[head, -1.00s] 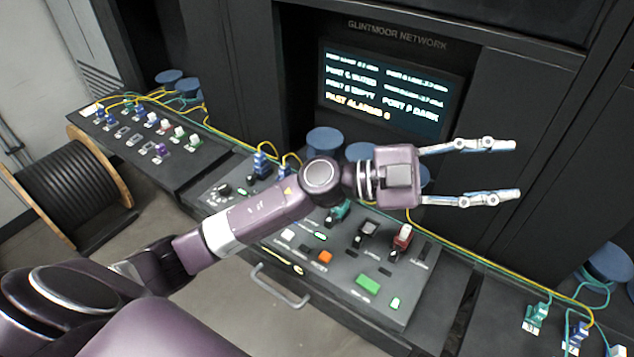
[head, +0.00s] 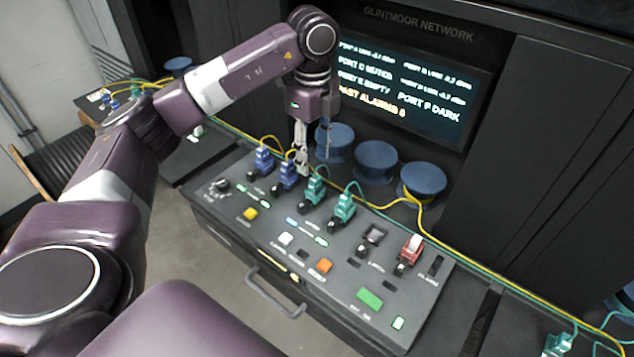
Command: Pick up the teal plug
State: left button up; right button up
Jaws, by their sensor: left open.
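Two teal plugs stand in the middle of the sloped panel, a left one (head: 315,187) and a right one (head: 344,206), each with a cable leaving its top. My left gripper (head: 314,164) points down with its fingers apart and empty, its tips just above and behind the left teal plug. One finger hangs in front of the other in the view, so its exact height over the plug is hard to tell. Another teal plug (head: 558,344) is at the bottom right edge. My right gripper is not in view.
Two blue plugs (head: 263,160) (head: 287,174) stand left of the teal ones. A red plug (head: 411,248), a dark block (head: 375,235) and several coloured buttons are on the panel (head: 215,208). Blue spools (head: 376,160) stand behind, with yellow and green cables running along the back.

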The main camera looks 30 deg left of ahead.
aim_at(315, 178)
pick_arm(q)
jog(key=f+p, duration=0.1)
jog(key=f, duration=0.1)
jog(key=f+p, duration=0.1)
jog(key=f, duration=0.1)
jog(key=f+p, duration=0.1)
jog(key=f, duration=0.1)
jog(key=shift+s+d+f, duration=0.1)
jog(key=shift+d+f, duration=0.1)
jog(key=shift+d, duration=0.1)
jog(key=shift+f, duration=0.25)
jog(key=c, duration=1.1)
jog(key=shift+o, duration=0.2)
jog(key=shift+r, duration=0.1)
